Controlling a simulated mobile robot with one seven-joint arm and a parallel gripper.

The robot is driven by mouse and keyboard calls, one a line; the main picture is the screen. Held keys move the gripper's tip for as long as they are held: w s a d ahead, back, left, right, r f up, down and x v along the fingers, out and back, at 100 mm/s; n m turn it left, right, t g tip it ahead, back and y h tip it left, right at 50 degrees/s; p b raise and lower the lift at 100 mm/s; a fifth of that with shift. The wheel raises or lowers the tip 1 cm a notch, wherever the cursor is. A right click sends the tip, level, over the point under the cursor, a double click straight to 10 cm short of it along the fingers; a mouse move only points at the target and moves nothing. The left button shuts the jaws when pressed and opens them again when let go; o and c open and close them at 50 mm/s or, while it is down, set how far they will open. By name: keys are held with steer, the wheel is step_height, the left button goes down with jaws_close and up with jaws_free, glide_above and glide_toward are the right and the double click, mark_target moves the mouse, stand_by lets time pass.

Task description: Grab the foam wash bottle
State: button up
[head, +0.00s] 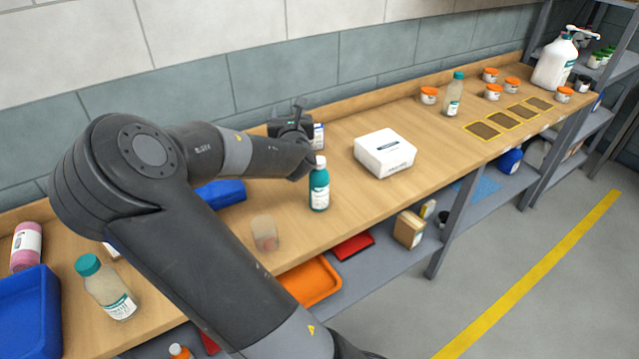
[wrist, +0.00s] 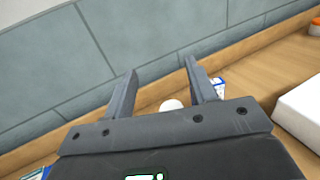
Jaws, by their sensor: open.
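No label is readable, so I cannot tell for sure which bottle is the foam wash. My gripper (head: 294,115) is open over the back of the bench; its two fingers also show in the wrist view (wrist: 160,68). A rounded white top (wrist: 172,104), perhaps a cap, shows between and beyond the fingers, its lower part hidden by the gripper body. In the head view, a teal bottle with a white cap (head: 319,188) stands upright nearer the bench front. A large white pump bottle (head: 555,64) stands at the far right end.
A white box (head: 385,153) sits right of my gripper. Clear teal-capped bottles stand at front left (head: 107,289) and farther right (head: 453,97). A translucent cup (head: 265,233), blue bin (head: 30,315) and several orange-lidded jars share the bench. The wall runs close behind.

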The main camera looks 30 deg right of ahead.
steer(key=shift+o, duration=0.6)
steer(key=o, duration=0.3)
steer(key=shift+r, duration=0.1)
